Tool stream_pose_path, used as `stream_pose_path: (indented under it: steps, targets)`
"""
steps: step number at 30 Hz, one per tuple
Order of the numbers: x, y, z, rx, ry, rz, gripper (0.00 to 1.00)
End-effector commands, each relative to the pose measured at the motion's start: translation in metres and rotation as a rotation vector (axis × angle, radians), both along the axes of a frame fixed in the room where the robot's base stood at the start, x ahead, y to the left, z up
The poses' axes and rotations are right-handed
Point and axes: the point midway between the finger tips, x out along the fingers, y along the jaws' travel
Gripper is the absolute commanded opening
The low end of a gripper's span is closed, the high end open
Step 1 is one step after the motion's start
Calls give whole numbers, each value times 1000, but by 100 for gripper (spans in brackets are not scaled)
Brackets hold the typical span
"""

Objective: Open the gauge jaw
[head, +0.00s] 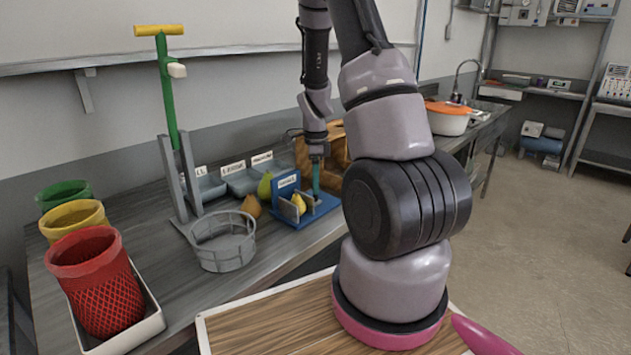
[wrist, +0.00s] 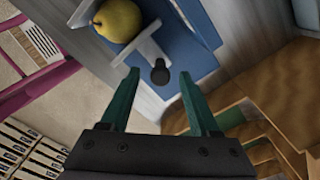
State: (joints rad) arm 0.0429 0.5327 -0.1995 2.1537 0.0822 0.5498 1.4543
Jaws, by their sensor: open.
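The blue gauge (head: 326,207) stands on the bench, with its blue base also in the wrist view (wrist: 192,38). A yellow pear (head: 299,203) sits in it, also in the wrist view (wrist: 117,19). The light grey gauge jaw (wrist: 148,50) is beside the pear, appearing close against it. A dark round knob (wrist: 160,75) is at the jaw's end. My gripper (wrist: 159,74) is open, its two teal fingers on either side of the knob in the picture, with gaps showing. Whether the fingertips are level with the knob is unclear. In the head view, my gripper (head: 316,185) points down at the gauge's right.
A green pear (head: 265,187) and a brown pear (head: 251,206) are left of the gauge. Labelled grey bins (head: 243,182) are behind. A round grey basket (head: 224,246) and a green-handled press (head: 170,100) stand further left. A wooden crate (wrist: 262,150) is close to the right finger.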

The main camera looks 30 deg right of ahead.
Motion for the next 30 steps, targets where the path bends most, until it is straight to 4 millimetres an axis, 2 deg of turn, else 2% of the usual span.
stream_pose_path:
  steps: [3,4,8,9,30]
  targets:
    - [0,0,0,0,0,0,62]
    - [0,0,0,0,0,0,55]
    - [0,0,0,0,0,0,5]
    - [0,0,0,0,0,0,0]
    - [0,0,1,0,-1,0,0]
